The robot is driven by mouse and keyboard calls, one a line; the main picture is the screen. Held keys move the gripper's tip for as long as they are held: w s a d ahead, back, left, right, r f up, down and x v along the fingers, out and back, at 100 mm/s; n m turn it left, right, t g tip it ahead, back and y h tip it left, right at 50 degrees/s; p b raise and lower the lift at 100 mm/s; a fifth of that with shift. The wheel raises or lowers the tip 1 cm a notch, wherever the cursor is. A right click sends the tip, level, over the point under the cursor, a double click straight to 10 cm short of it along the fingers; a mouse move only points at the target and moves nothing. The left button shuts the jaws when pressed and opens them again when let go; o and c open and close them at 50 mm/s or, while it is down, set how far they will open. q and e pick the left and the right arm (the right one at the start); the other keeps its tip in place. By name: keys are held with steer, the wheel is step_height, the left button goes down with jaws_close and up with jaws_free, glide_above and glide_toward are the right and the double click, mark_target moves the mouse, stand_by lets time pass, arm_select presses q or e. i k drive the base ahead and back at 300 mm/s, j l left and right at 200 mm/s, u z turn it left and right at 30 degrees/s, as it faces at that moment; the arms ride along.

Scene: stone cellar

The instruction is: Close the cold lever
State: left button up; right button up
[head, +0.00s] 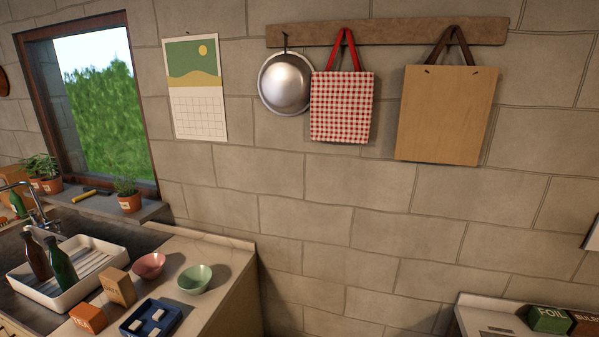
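A metal faucet (38,212) stands at the far left of the head view, at the back of the sink beneath the window. Its spout curves toward the left edge of the picture. Its levers are too small and partly covered for me to tell which is the cold one or how it is set. I cannot make out any running water. Neither of my grippers is in view.
A white dish rack (103,257) holding two bottles stands in front of the faucet. Bowls, a blue tray (168,331) and boxes (118,287) crowd the counter (225,243). Potted plants (129,200) line the sill. A second counter (475,318) is at lower right.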

mark_target(57, 220)
steer(key=j+u, duration=0.1)
steer(key=j, duration=0.35)
steer(key=j+u, duration=0.15)
steer(key=j, duration=0.3)
steer(key=i+j+u, duration=0.1)
steer(key=j, duration=0.35)
steer(key=j+u, duration=0.15)
steer(key=j, duration=0.3)
steer(key=i+j+u, duration=0.1)
steer(key=j, duration=0.3)
steer(key=i+j+u, duration=0.1)
steer(key=j, duration=0.35)
steer(key=i+j+u, duration=0.15)
steer(key=j, duration=0.25)
steer(key=i+j+u, duration=0.1)
steer(key=j, duration=0.3)
